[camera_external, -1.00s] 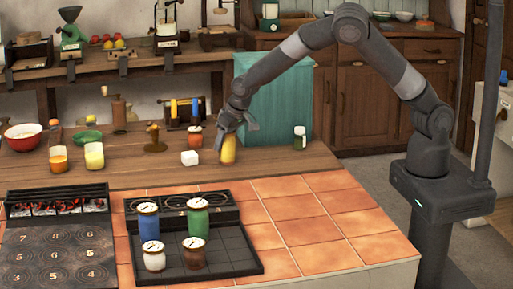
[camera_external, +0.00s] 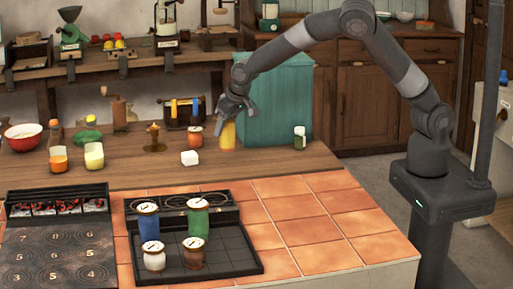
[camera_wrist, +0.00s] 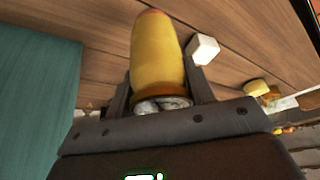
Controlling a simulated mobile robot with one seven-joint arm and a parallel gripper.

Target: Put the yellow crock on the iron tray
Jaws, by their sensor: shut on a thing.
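The yellow crock (camera_external: 228,136) is held in my gripper (camera_external: 226,118) above the wooden counter in the external view. In the wrist view the yellow crock (camera_wrist: 157,60) sits between the two fingers, its rim close to the palm. The iron tray (camera_external: 235,262) is black with a square grid and lies on the terracotta tiles. A blue crock (camera_external: 149,226) and a green crock (camera_external: 196,222) stand at its back. A white crock (camera_external: 153,260) and a brown crock (camera_external: 194,256) stand in front of them. The right part of the tray is bare.
A white cube (camera_external: 190,158) lies on the wooden counter (camera_external: 225,175) near my gripper. A hob with glowing coals (camera_external: 57,206) adjoins the tray's left. The tiles (camera_external: 310,215) right of the tray are clear.

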